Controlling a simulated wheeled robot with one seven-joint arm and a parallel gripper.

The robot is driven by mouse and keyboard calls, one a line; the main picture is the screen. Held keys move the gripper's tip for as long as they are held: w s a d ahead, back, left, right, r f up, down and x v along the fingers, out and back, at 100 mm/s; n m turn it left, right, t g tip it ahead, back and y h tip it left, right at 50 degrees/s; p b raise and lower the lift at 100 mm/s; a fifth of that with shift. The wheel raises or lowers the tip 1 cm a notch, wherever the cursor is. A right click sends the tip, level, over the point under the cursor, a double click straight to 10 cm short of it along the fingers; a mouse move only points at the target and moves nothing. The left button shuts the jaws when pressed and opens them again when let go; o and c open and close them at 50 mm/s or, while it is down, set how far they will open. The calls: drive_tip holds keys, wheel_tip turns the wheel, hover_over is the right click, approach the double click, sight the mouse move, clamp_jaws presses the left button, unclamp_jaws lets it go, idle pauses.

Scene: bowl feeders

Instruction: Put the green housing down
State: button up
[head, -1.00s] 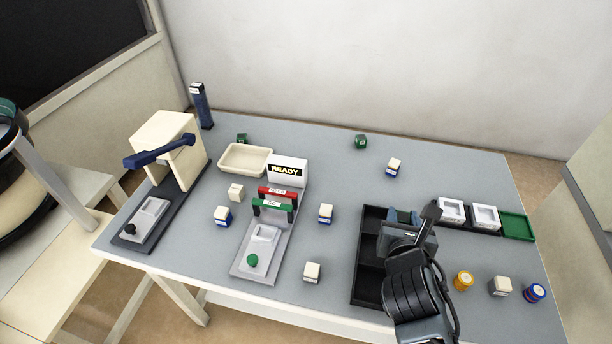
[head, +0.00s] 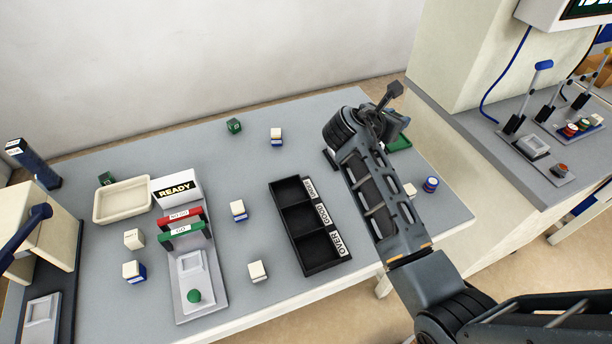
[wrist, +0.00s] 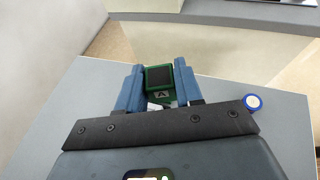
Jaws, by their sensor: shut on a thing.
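The green housing (wrist: 160,82), a green block with a dark top and a letter on its near face, sits between the blue fingers of my gripper (wrist: 158,70) in the wrist view. My gripper is shut on it.
A black three-compartment tray (head: 296,235) with labels stands empty mid-table. A test fixture (head: 202,292) and a cream bin (head: 123,203) stand to its left. Several small blocks are scattered about. A blue round part (wrist: 253,102) lies right of my gripper in the wrist view.

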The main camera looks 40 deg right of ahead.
drive_tip(key=s+a+f, duration=0.1)
drive_tip(key=a+f, duration=0.1)
drive_tip(key=a, duration=0.1)
drive_tip(key=s+a+f, duration=0.2)
drive_tip(key=a, duration=0.2)
drive_tip(key=s+a+f, duration=0.1)
drive_tip(key=a+f, duration=0.2)
drive_tip(key=shift+s+a+p, duration=0.2)
drive_tip(key=shift+a+p, duration=0.15)
drive_tip(key=shift+a, duration=0.05)
drive_tip(key=shift+f, duration=2)
drive_tip(key=o, duration=0.7)
drive_tip(key=shift+f, duration=0.1)
drive_tip(key=shift+o, duration=0.2)
drive_tip(key=v, duration=1.2)
drive_tip(key=shift+b, duration=0.3)
